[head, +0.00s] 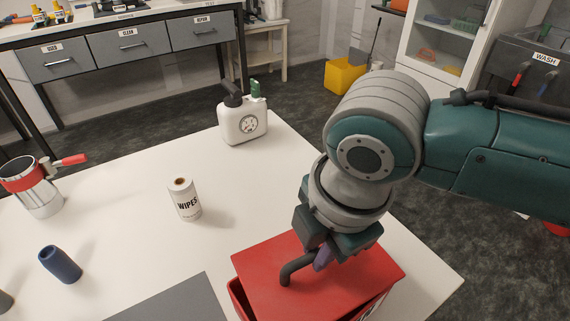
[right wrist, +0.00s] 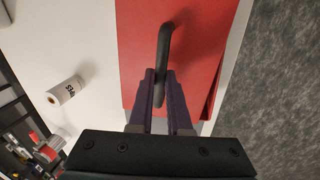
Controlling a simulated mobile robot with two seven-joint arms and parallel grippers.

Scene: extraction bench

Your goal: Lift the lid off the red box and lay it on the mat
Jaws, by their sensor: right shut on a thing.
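The red box (head: 238,299) stands at the table's front right. Its flat red lid (head: 345,280) is over it, and the lid also fills the top of the right wrist view (right wrist: 200,30). The lid's left edge does not line up with the box rim; I cannot tell how far it is raised. My right gripper (head: 312,262) is shut on the lid's dark bar handle (head: 289,271), which shows between the purple fingers in the right wrist view (right wrist: 163,45). The grey mat (head: 175,302) lies left of the box, partly cut off. My left gripper is not in view.
A wipes roll (head: 185,200) and a white jug (head: 242,122) stand behind the mat. A blue cup-like holder (head: 60,264) and a red-banded metal vessel (head: 38,190) are at the left. The visible mat is bare.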

